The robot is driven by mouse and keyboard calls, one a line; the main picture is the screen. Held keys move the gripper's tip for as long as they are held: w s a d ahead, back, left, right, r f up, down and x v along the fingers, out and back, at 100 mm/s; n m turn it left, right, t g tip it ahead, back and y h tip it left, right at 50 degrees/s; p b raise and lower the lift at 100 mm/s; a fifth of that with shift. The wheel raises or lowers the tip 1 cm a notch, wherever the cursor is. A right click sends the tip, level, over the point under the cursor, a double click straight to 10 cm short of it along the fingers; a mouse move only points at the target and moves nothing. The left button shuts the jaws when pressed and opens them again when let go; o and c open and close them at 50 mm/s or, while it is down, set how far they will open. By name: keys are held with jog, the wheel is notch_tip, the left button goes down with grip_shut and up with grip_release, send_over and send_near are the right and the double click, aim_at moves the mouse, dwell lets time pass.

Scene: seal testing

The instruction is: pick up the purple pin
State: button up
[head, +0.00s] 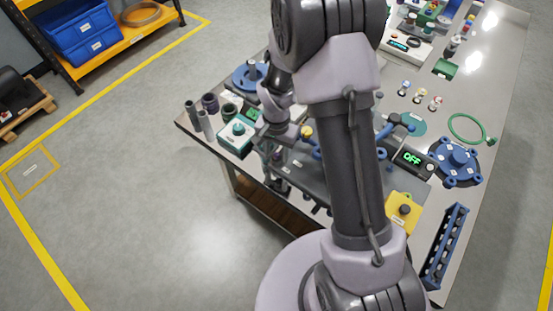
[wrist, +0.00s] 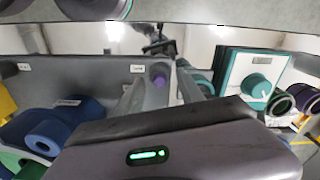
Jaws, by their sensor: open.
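The purple pin (wrist: 159,76) shows in the wrist view as a small purple round end in front of a grey panel. My gripper (wrist: 161,84) is open, with one finger on each side of the pin in the picture. I cannot tell whether either finger touches it or how deep the pin sits between them. In the head view my gripper (head: 277,182) is low at the table's near left edge, partly hidden by my own arm. I cannot make out the pin in the head view.
A teal box with a round knob (head: 237,132) stands close to my gripper, beside dark cylinders (head: 207,122). A blue valve-like part (wrist: 62,122) is on the other side in the wrist view. A yellow block (head: 403,211) and blue rack (head: 444,247) are farther right.

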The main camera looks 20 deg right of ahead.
jog(key=shift+r, duration=0.15)
grip_shut()
